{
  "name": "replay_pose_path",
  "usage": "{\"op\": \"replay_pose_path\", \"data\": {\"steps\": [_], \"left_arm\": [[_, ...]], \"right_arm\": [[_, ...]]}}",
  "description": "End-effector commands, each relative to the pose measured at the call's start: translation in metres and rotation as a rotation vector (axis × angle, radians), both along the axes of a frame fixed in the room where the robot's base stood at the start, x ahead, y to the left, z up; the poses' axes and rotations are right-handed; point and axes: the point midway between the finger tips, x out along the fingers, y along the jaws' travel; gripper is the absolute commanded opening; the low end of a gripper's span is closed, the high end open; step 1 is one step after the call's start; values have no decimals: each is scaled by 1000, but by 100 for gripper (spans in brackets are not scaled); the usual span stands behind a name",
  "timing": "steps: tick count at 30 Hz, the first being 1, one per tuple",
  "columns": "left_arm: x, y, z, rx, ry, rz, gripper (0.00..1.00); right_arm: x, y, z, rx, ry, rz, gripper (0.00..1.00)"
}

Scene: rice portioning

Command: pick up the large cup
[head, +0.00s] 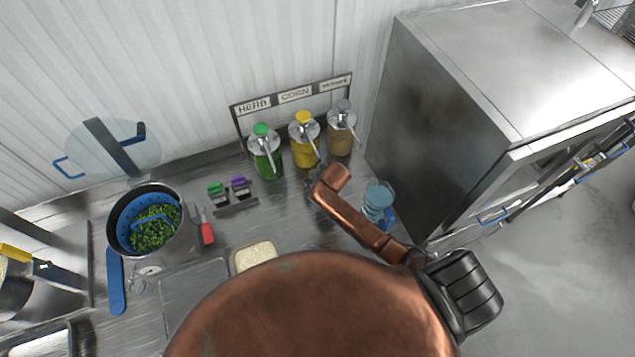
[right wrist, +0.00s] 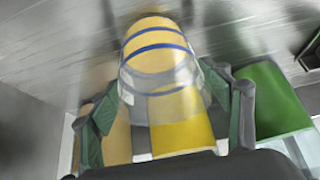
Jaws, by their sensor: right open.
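In the right wrist view, a clear cup (right wrist: 170,95) with blue bands shows yellow through its wall. I take it for the large cup, though the view is blurred. My right gripper (right wrist: 172,112) is open, with a green-padded finger on each side of the cup. I cannot tell whether the pads touch it. In the head view, bluish translucent cups (head: 377,200) stand on the counter left of the steel cabinet. I cannot tell if they include the same cup. My left gripper is not in view.
Green (head: 265,155), yellow (head: 304,145) and brown (head: 341,135) pump bottles stand by the wall. A pot (head: 185,240) with a blue basket of greens stands at left. A steel cabinet (head: 440,130) bounds the right. My copper-coloured arm hides the front counter.

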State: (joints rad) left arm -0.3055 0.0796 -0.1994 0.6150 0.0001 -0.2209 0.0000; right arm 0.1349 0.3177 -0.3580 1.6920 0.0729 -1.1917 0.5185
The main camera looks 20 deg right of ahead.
Motion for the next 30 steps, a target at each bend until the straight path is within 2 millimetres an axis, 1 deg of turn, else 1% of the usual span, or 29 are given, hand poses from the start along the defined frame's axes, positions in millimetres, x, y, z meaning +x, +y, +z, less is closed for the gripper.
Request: {"op": "replay_pose_path", "data": {"steps": [1,3,6,14,22,30], "left_arm": [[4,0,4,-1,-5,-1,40],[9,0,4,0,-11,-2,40],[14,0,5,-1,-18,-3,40],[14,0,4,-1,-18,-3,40],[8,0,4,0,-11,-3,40],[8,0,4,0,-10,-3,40]], "right_arm": [[5,2,-4,-1,1,2,71],[10,1,-12,-1,1,2,71],[14,2,-19,1,-1,3,71],[16,3,-21,0,-1,5,71],[16,4,-21,1,-1,6,53],[16,4,-21,1,-1,6,35]]}}
